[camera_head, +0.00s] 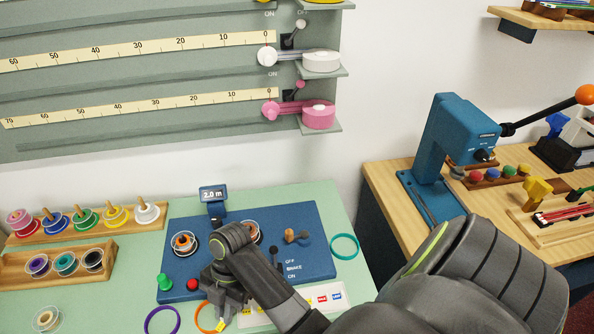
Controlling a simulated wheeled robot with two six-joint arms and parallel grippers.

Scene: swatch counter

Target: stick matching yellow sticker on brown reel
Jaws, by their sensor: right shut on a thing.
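My right gripper (222,314) is low in the picture, beside a white card (300,299) with red and blue stickers. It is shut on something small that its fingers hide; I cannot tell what. A yellow patch (246,311) shows on the card just right of the fingers. A loose reel (47,319) with a pale rim and a tan-brown middle lies at the lower left. Two reels with orange-brown middles sit on the blue winder board; the left one (184,243) shows clearly, the right one is partly behind my arm. My left gripper is not in view.
An orange ring (206,317) lies by the fingers, a purple ring (161,320) left of it, a teal ring (344,246) at right. Racks of coloured reels (62,263) stand at left. A green knob (165,282) and red button (192,285) edge the blue board (310,262).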

